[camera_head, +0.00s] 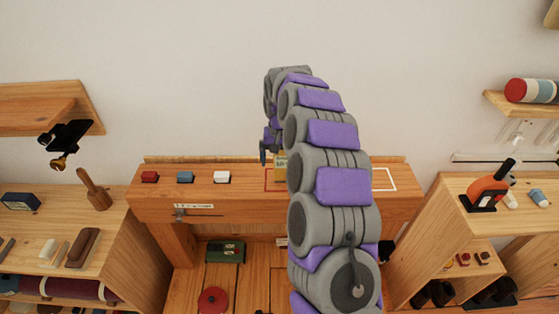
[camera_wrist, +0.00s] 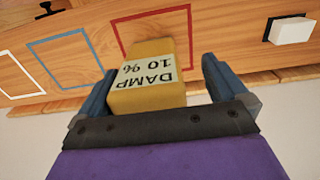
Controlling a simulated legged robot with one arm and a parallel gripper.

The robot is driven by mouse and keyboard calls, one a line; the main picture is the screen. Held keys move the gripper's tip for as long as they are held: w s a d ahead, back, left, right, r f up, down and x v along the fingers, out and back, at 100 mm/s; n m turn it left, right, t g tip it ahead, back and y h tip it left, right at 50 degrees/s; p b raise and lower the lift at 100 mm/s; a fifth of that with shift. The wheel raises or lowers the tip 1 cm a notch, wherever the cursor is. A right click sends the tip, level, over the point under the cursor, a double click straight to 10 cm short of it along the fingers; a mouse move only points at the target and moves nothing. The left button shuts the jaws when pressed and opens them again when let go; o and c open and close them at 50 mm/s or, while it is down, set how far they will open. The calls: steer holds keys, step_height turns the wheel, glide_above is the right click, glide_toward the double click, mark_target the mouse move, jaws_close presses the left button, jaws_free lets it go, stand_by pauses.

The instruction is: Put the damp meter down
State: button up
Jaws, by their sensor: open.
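The damp meter (camera_wrist: 150,75) is a yellow block with a pale label reading "DAMP 10 %". In the wrist view it is between the two blue-grey fingers of my gripper (camera_wrist: 158,67), which are open, with a gap visible at the right finger. The red outline (camera_wrist: 187,8) on the wooden ledge shows just behind the meter; the meter's underside is hidden, so its exact contact with the ledge cannot be seen. In the head view my gripper (camera_head: 267,150) is over the ledge (camera_head: 240,205), and the meter (camera_head: 281,168) is partly covered by my arm.
A red block (camera_head: 150,177), blue block (camera_head: 185,177) and white block (camera_head: 222,177) sit left on the ledge. A white outline (camera_head: 393,180) lies at its right; a blue outline (camera_wrist: 32,48) shows in the wrist view. Side shelves hold tools, including an orange-and-black device (camera_head: 487,190).

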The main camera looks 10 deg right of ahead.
steer(key=r, duration=0.3)
steer(key=r+p, duration=0.1)
steer(key=r, duration=0.2)
steer(key=d+r+p, duration=0.1)
steer(key=r, duration=0.2)
steer(key=shift+w+r, duration=0.1)
steer(key=shift+r, duration=0.3)
steer(key=shift+a+r, duration=0.4)
steer(key=shift+r, duration=0.2)
steer(key=shift+s+d+r, duration=0.1)
steer(key=shift+s+d, duration=0.05)
steer(key=shift+s, duration=0.05)
steer(key=s+a+r+n, duration=0.1)
steer(key=s+r, duration=0.2)
steer(key=s, duration=0.7)
steer(key=s+a+r+n, duration=0.1)
steer(key=s+r, duration=0.1)
steer(key=s, duration=0.9)
steer(key=s+d+f+g, duration=0.1)
steer(key=s+f, duration=0.2)
steer(key=s, duration=1)
steer(key=s+d+f, duration=0.1)
steer(key=s+f, duration=0.1)
steer(key=s, duration=1.1)
steer(key=shift+f+g, duration=0.4)
steer(key=shift+w+d, duration=0.1)
